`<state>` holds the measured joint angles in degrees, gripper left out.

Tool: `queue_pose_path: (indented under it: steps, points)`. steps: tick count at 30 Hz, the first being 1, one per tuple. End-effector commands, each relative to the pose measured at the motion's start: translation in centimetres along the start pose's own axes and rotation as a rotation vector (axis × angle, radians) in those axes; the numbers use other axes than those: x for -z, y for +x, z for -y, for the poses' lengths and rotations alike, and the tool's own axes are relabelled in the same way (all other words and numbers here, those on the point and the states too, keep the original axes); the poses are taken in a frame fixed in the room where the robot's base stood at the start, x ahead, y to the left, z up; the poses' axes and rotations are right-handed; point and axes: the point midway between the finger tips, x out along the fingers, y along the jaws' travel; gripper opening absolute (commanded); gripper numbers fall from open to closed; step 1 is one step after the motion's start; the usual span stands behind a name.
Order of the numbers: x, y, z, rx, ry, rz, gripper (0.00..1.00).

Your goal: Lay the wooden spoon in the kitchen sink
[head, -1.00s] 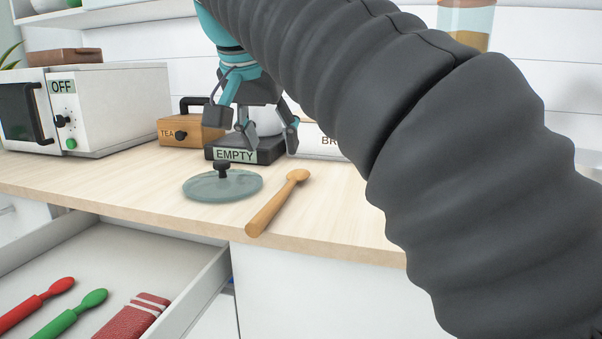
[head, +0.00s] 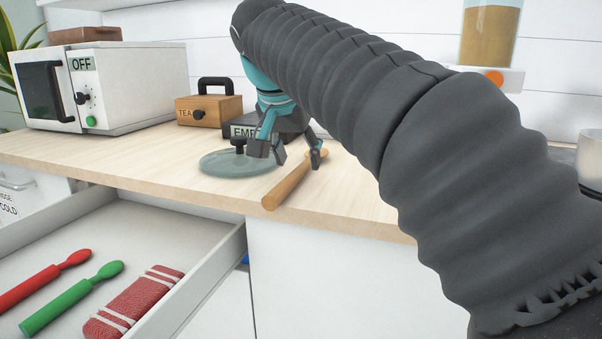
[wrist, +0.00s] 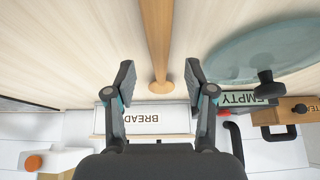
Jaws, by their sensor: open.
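The wooden spoon (head: 287,184) lies on the light wood counter beside the glass lid, its handle end toward the counter's front edge. My gripper (head: 291,160) is open above the spoon's far end, which it partly hides in the head view. In the wrist view the spoon (wrist: 158,45) runs between the two open fingers of my gripper (wrist: 158,85), with its bowl end near the fingertips. I cannot tell whether the fingers touch the counter. The kitchen sink is not seen in either view.
A glass lid (head: 238,163) with a black knob lies close left of the spoon. An EMPTY-labelled dark box (head: 240,130), a TEA box (head: 222,110) and a white oven (head: 130,85) stand behind. An open drawer (head: 60,235) holds red and green spoons and a red cloth.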

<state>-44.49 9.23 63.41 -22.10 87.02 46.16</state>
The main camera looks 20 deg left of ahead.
Motion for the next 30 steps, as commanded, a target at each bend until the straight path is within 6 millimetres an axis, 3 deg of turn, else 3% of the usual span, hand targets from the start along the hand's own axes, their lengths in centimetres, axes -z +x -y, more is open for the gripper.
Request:
queue_pose_path:
  steps: [6, 14, 18, 21, 30]
  points:
    - [0.0, 2.2, 0.0, 0.0, 0.0, 0.0, 0.54]
    - [0.0, 2.4, 0.0, 0.001, 0.0, 0.0, 0.54]
    - [0.0, 2.4, 0.0, 0.001, 0.0, 0.0, 0.19]
    - [0.0, 2.4, 0.0, 0.001, 0.0, 0.0, 0.0]
    - [0.0, 2.3, 0.0, 0.001, 0.0, -0.001, 0.0]
